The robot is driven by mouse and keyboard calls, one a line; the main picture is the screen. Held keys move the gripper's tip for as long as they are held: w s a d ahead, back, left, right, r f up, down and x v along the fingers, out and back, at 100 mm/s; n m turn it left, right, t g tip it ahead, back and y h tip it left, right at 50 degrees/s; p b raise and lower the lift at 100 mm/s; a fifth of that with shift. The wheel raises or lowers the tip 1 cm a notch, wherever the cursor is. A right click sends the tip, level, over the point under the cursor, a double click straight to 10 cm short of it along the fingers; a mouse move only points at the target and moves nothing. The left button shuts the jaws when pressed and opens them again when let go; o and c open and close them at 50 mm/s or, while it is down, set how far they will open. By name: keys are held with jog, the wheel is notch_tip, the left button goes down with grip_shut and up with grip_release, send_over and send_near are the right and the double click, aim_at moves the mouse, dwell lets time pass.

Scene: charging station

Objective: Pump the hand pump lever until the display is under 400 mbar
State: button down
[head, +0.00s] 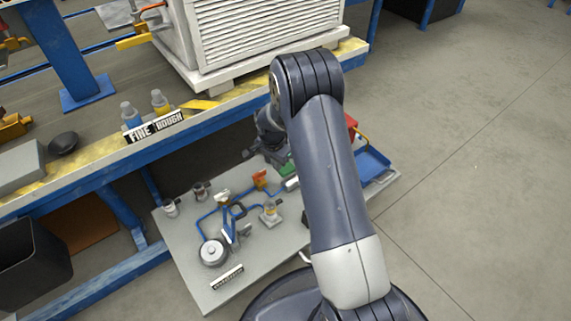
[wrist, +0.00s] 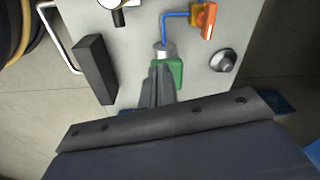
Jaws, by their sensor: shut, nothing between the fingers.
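A grey panel (head: 190,285) with fittings and blue tubing lies low beside the bench. A green block (wrist: 176,72) with a short metal cylinder (wrist: 163,50) is on it, joined to a blue tube; the green also shows in the head view (head: 290,168). My gripper (wrist: 157,66) is shut and empty, its fingertips beside or over the green block; contact cannot be told. I cannot make out the pump lever clearly. No pressure reading is visible. A black block (wrist: 95,68) stands to the left in the wrist view. My arm hides part of the panel.
An orange-handled valve (wrist: 207,20) and a round knob (wrist: 222,60) are near the green block. A white handle (wrist: 58,40) edges the panel. A round device (head: 212,252) sits toward the near left. The bench (head: 100,165) overhangs; open floor is right.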

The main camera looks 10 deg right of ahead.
jog(key=r, duration=0.2)
jog(key=r+p, duration=0.1)
jog(key=r, duration=0.2)
jog(key=shift+s+a, duration=0.15)
jog(key=shift+a, duration=0.05)
jog(key=c, duration=2.1)
grip_release()
jog(key=shift+f, duration=0.1)
